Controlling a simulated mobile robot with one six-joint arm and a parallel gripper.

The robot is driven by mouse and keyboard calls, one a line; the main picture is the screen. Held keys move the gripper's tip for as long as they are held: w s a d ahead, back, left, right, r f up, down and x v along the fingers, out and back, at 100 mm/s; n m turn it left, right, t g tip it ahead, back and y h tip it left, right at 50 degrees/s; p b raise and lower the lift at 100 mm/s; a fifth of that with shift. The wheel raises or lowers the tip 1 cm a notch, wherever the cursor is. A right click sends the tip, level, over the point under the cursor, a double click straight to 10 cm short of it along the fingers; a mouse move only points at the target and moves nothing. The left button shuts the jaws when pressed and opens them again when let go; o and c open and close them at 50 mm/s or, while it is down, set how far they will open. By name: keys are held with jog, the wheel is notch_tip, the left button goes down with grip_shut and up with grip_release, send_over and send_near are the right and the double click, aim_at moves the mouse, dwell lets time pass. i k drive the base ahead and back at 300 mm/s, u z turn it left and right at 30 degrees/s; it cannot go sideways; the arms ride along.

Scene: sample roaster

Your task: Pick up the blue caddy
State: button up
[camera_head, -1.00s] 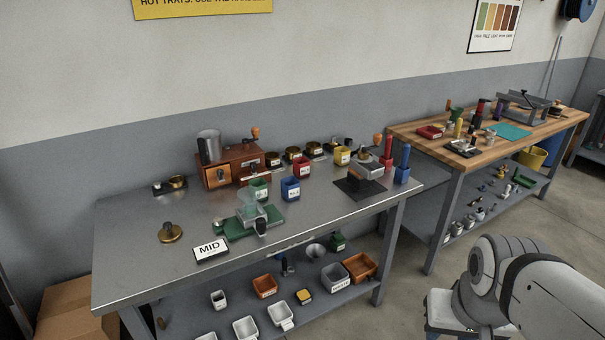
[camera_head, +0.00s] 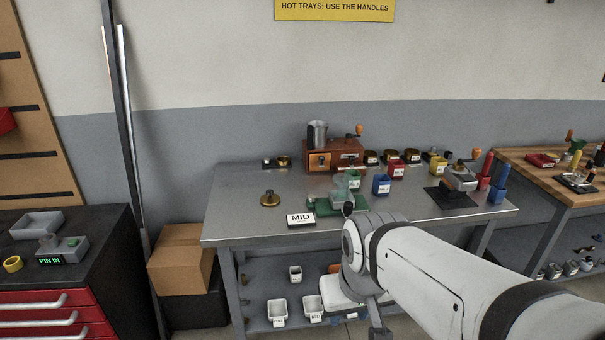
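The blue caddy (camera_head: 381,185) is a small open-topped blue box with a white label. It stands upright on the steel table (camera_head: 236,202), right of a green caddy (camera_head: 352,181) and in front of a red caddy (camera_head: 396,170). My white arm reaches in from the lower right and ends in front of the table's front edge, below the blue caddy. My gripper's fingers cannot be made out; the end of my arm points down at the bottom of the picture. Nothing touches the blue caddy except the table.
A MID sign (camera_head: 300,219), a green-based device (camera_head: 325,206) and a brass weight (camera_head: 270,198) stand at the table's front left. A grinder (camera_head: 335,156) stands behind. A dark stand (camera_head: 452,197) is to the right. White bins (camera_head: 277,312) sit on the lower shelf.

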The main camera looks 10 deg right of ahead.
aim_at(382, 183)
jog(key=u, duration=0.05)
jog(key=i, duration=1)
jog(key=u, duration=0.05)
